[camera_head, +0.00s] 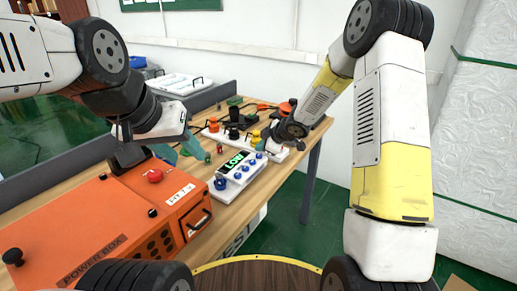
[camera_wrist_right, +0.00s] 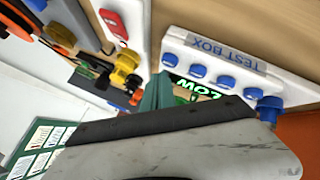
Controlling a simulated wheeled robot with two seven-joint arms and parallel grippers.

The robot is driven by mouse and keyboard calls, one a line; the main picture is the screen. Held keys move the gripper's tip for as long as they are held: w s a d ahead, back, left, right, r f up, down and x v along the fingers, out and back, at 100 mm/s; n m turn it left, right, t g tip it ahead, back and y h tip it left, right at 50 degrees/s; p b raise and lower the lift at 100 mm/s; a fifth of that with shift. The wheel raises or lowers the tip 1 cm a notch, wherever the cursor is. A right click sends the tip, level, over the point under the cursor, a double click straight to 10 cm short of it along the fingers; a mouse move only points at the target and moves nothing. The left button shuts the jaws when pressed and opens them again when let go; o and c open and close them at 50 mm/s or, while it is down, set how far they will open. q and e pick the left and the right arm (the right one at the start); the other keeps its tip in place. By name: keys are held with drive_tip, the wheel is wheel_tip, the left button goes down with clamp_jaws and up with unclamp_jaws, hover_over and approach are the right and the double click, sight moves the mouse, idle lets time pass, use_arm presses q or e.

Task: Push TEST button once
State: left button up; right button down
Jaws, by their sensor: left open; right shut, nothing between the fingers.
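The white test box (camera_head: 226,192) lies on the wooden table, with a lit green display (camera_head: 236,160) reading LOW and a row of blue buttons (camera_head: 245,169). In the right wrist view its label reads TEST BOX (camera_wrist_right: 227,54), and blue buttons (camera_wrist_right: 197,71) line up beside it. I cannot read a TEST marking on any single button. My right gripper (camera_head: 266,143) is shut and empty, near the far end of the box; its teal fingers show partly in the wrist view (camera_wrist_right: 157,94). Contact cannot be judged. My left gripper (camera_head: 181,152) is open, left of the box.
An orange power box (camera_head: 95,225) with a red button (camera_head: 155,176) stands front left. A white strip with coloured connectors (camera_head: 215,134) lies behind the test box. A white tray (camera_head: 175,84) is further back. Bare table shows right of the orange box.

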sight(261, 156)
drive_tip(key=shift+f, duration=0.1)
idle(0.5)
drive_tip(key=shift+f, duration=0.35)
drive_tip(key=shift+f, duration=0.45)
idle(0.8)
drive_tip(key=shift+r, duration=0.9)
drive_tip(key=shift+r, duration=0.15)
wheel_tip(261, 156, up, 2)
drive_tip(key=shift+r, duration=1.35)
